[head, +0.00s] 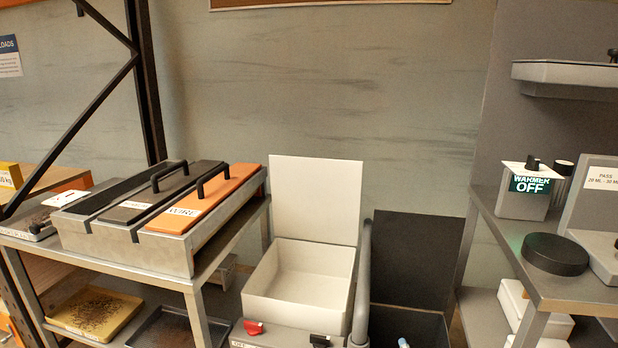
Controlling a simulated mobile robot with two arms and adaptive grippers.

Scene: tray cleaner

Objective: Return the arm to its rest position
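Neither of my grippers shows in the head view, and I cannot make out an arm for certain. Whether the arm is at its rest position cannot be told from this frame.
At left, a metal bench (213,262) carries a steel box (150,250) with dark and orange handled lids. A white open bin (300,283) stands at centre. At right, a shelf unit (585,292) holds a black round puck (555,254) and a box marked "WARMER OFF" (523,205).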

